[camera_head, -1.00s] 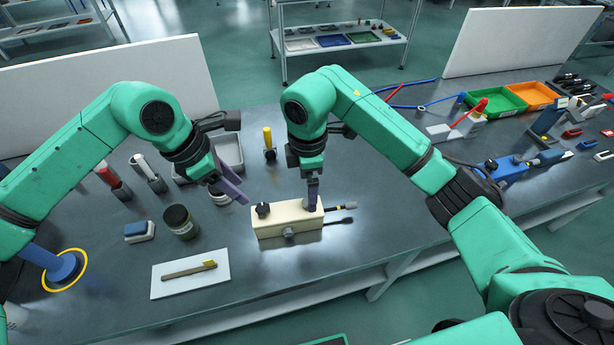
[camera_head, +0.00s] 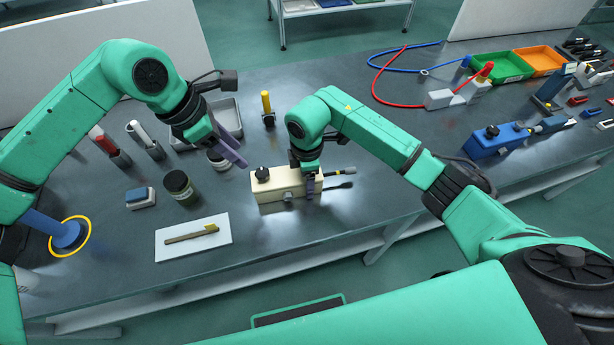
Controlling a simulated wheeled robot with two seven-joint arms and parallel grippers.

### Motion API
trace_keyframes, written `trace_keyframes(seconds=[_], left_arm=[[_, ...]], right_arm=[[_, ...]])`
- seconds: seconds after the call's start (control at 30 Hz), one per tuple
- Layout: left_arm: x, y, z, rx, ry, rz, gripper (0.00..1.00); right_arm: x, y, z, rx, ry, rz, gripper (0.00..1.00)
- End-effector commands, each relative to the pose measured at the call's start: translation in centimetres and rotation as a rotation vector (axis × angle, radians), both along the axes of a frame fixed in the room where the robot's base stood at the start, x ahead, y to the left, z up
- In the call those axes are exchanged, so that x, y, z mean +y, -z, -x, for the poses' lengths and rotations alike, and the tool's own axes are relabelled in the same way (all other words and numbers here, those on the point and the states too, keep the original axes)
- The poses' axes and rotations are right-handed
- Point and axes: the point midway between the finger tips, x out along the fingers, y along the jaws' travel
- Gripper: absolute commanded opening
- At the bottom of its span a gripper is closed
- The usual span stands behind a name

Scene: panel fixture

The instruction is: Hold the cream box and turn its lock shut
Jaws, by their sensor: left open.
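The cream box (camera_head: 275,187) sits on the dark bench in the middle of the head view. A black knob (camera_head: 262,174) stands on the left of its top, and a small grey round part (camera_head: 288,196) is on its front face. I cannot tell which part is the lock. My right gripper (camera_head: 311,184) points down at the box's right end, with a finger in front of that end. Its far finger is hidden, so its opening is unclear. My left gripper (camera_head: 232,152) is open and empty, above and behind the box's left end, apart from it.
Two black-tipped leads (camera_head: 342,178) stick out right of the box. A dark jar (camera_head: 180,187), a white board (camera_head: 193,238) with a brush, and a yellow-handled tool (camera_head: 267,108) stand around. A blue fixture (camera_head: 498,139) is farther right.

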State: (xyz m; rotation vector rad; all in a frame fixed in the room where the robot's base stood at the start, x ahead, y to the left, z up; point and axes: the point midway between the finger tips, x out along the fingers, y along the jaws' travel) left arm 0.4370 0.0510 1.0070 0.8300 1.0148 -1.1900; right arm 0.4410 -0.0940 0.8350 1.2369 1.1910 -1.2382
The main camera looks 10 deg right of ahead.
Motion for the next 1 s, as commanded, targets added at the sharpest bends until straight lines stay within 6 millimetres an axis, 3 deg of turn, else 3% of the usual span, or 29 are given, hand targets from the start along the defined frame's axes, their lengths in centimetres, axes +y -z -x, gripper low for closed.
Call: trace_keyframes(seconds=[0.03, 0.1, 0.33, 0.37, 0.4, 0.53, 0.67, 0.9, 1.0], left_arm=[[0.0, 0.0, 0.0, 0.0, 0.0, 0.0, 0.5], [0.0, 0.0, 0.0, 0.0, 0.0, 0.0, 0.5], [0.0, 0.0, 0.0, 0.0, 0.0, 0.0, 0.5], [0.0, 0.0, 0.0, 0.0, 0.0, 0.0, 0.54], [0.0, 0.0, 0.0, 0.001, -0.003, -0.001, 0.69], [-0.5, -0.2, -0.2, 0.04, -0.092, -0.016, 0.72], [-1.5, -0.8, -0.6, 0.141, -0.374, -0.072, 0.72], [-3.6, -2.4, -0.9, 0.272, -1.055, -0.207, 0.72], [-3.9, -2.9, -0.9, 0.283, -1.234, -0.236, 0.72]], right_arm=[[0.0, 0.0, 0.0, 0.0, 0.0, 0.0, 0.27], [0.0, 0.0, 0.0, 0.0, 0.0, 0.0, 0.01], [0.0, -0.1, 0.0, -0.001, 0.0, 0.0, 0.0], [0.0, -0.1, 0.0, -0.001, 0.0, 0.0, 0.0], [0.0, -0.1, 0.0, -0.001, 0.0, 0.0, 0.0], [0.0, -0.1, 0.0, -0.001, 0.001, 0.0, 0.0], [0.0, -0.1, 0.0, -0.001, 0.0, -0.001, 0.0], [0.0, -0.1, 0.0, -0.001, 0.0, -0.001, 0.0], [0.0, -0.1, 0.0, -0.001, 0.0, -0.001, 0.0]])
